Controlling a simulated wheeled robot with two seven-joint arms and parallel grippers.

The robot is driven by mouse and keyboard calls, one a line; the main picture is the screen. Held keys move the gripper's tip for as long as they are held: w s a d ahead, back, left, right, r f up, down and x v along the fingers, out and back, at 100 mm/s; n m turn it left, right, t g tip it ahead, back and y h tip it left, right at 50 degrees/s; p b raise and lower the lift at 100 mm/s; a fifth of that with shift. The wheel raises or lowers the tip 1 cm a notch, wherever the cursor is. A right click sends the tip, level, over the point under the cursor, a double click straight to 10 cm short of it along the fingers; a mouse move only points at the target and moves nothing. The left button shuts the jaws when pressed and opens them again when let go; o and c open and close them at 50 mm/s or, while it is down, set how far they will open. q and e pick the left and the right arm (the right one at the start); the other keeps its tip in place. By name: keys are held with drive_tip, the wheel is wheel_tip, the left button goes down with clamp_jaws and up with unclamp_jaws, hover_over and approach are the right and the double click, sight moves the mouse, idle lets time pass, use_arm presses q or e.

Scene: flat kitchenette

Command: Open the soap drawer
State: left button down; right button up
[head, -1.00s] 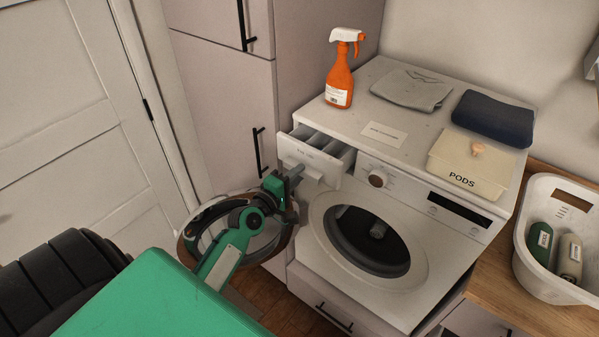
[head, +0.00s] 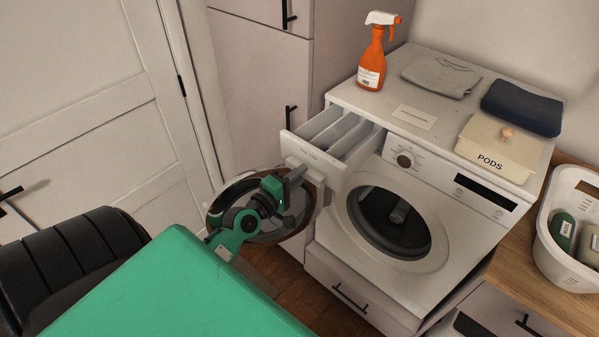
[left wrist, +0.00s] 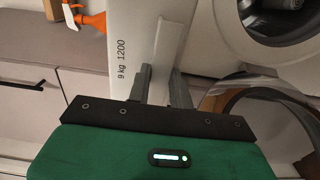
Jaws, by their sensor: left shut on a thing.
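The soap drawer (head: 318,157) stands well out of the top left of the white washing machine (head: 420,185), with its compartments showing. My left gripper (head: 296,176) is shut on the drawer's front at its handle. In the left wrist view the drawer front (left wrist: 128,45) carries the print "9 kg 1200", and the gripper fingers (left wrist: 158,85) close on it; the exact grip is partly hidden. The machine's round door (head: 278,222) hangs open behind my left gripper. My right gripper is not in view.
On the machine top are an orange spray bottle (head: 373,60), a folded grey cloth (head: 441,77), a dark blue cloth (head: 521,107) and a PODS box (head: 498,152). A white basket (head: 556,240) stands on the wooden counter at right. A tall cabinet (head: 262,85) stands behind the drawer.

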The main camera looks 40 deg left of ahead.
use_arm(q)
drive_tip(key=shift+d+f, duration=0.1)
drive_tip(key=shift+f, duration=0.2)
drive_tip(key=c, duration=1.6)
unclamp_jaws()
drive_tip(key=shift+o, duration=1.4)
drive_tip(key=shift+w, duration=0.15)
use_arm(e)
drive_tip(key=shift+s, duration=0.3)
use_arm(q)
drive_tip(key=shift+r, duration=0.1)
drive_tip(key=s+a+b, duration=0.1)
drive_tip(key=s+b, duration=0.4)
drive_tip(key=s, duration=0.8)
drive_tip(key=shift+s+b, duration=0.35)
drive_tip(key=shift+s, duration=0.05)
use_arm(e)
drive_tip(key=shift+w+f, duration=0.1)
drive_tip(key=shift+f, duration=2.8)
use_arm(q)
drive_tip(key=shift+a, duration=0.1)
